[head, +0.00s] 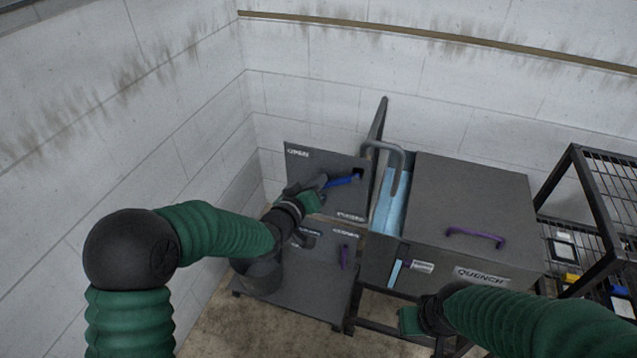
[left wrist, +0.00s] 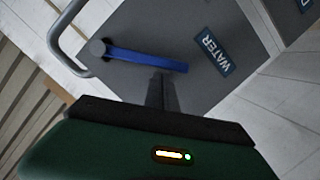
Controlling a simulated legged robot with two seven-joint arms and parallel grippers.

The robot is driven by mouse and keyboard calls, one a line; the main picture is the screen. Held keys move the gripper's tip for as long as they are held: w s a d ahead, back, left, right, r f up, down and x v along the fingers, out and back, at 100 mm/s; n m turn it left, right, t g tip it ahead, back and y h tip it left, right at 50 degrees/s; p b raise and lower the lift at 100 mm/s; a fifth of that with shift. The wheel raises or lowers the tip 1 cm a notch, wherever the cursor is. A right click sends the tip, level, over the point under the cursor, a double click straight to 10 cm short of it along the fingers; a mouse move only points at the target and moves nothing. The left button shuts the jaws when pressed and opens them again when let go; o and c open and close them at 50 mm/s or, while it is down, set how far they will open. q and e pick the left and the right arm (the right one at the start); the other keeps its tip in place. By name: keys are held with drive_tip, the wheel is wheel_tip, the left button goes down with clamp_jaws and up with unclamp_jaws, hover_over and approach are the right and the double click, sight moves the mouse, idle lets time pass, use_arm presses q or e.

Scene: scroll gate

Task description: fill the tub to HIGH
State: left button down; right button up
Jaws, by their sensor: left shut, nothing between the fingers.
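The grey tub (head: 487,275), labelled QUENCH, stands right of centre, with light blue water (head: 389,213) in its open left part. A curved spout (head: 399,158) hangs over the water. On its front is a narrow level strip (head: 395,273), blue, with a purple mark and a label too small to read. The blue lever (head: 343,181) is on the grey panel to its left; in the left wrist view it (left wrist: 145,60) lies beside a WATER label (left wrist: 217,53). My left gripper (head: 316,190) is shut and empty near the lever's free end; contact is unclear. My right gripper (head: 411,319) is low before the tub, fingers unclear.
The tub's lid (head: 475,190) carries a purple handle (head: 475,236). A black wire rack (head: 590,225) is at the right. Walls close off the left and back.

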use_arm(q)
drive_tip(key=shift+w+d+f, duration=0.1)
drive_tip(key=shift+d, duration=0.15)
drive_tip(key=shift+a, duration=0.1)
drive_tip(key=s+d+f+n+t+h+b, duration=0.1)
drive_tip(key=d+f+n+b, duration=0.3)
drive_tip(key=n, duration=0.6)
drive_tip(key=shift+s+d+f+h+b, duration=0.35)
drive_tip(key=shift+s+d+f+h, duration=0.15)
drive_tip(key=shift+d+f+h, duration=0.55)
drive_tip(key=shift+f, duration=0.1)
